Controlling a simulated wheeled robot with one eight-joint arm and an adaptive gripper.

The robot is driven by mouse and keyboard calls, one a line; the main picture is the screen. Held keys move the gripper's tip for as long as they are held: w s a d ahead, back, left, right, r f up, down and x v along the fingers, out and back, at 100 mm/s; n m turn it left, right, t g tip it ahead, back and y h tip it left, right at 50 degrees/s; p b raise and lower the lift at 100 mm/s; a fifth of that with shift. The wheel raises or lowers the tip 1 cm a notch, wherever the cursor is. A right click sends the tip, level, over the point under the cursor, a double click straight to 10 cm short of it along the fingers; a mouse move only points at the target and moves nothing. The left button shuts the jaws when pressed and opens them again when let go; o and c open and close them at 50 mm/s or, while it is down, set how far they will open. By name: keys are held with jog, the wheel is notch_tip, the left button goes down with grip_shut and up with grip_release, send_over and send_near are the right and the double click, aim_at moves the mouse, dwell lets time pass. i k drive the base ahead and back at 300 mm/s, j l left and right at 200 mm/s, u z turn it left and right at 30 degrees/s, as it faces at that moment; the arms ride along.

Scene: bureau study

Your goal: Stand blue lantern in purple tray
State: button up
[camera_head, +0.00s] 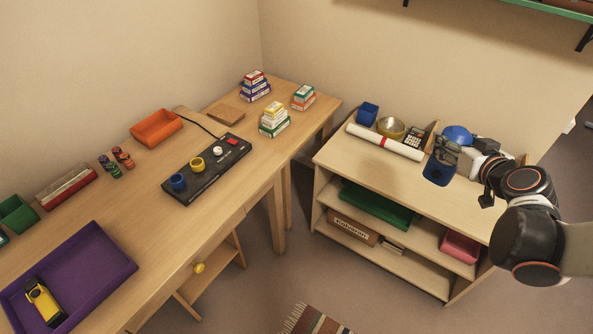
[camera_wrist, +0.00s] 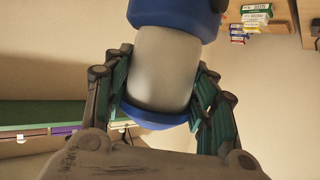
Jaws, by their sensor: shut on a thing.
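The blue lantern (camera_head: 457,134) is at the low shelf unit on the right, with a blue top, a blue lower part and a pale middle. My gripper (camera_head: 452,155) is shut around its middle, which is partly hidden by the fingers. In the wrist view the pale body (camera_wrist: 164,68) sits between both fingers of my gripper (camera_wrist: 163,90), with blue ends above and below. Whether its base touches the shelf top is unclear. The purple tray (camera_head: 85,262) lies on the desk at the lower left, with a yellow toy vehicle (camera_head: 44,302) at its near left side.
The shelf top (camera_head: 375,167) also holds a white roll (camera_head: 385,142), a brass bowl (camera_head: 391,127), a blue cup (camera_head: 367,114) and a calculator (camera_head: 415,136). A black panel (camera_head: 208,170) with knobs and stacked small boxes (camera_head: 274,120) stand on the desk. The tray's right part is clear.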

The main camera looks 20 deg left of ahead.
aim_at(83, 275)
jog(key=k+j+u, duration=0.1)
jog(key=u, duration=0.4)
jog(key=k+j+u, duration=0.1)
jog(key=j+u, duration=0.2)
jog(key=u, duration=1.6)
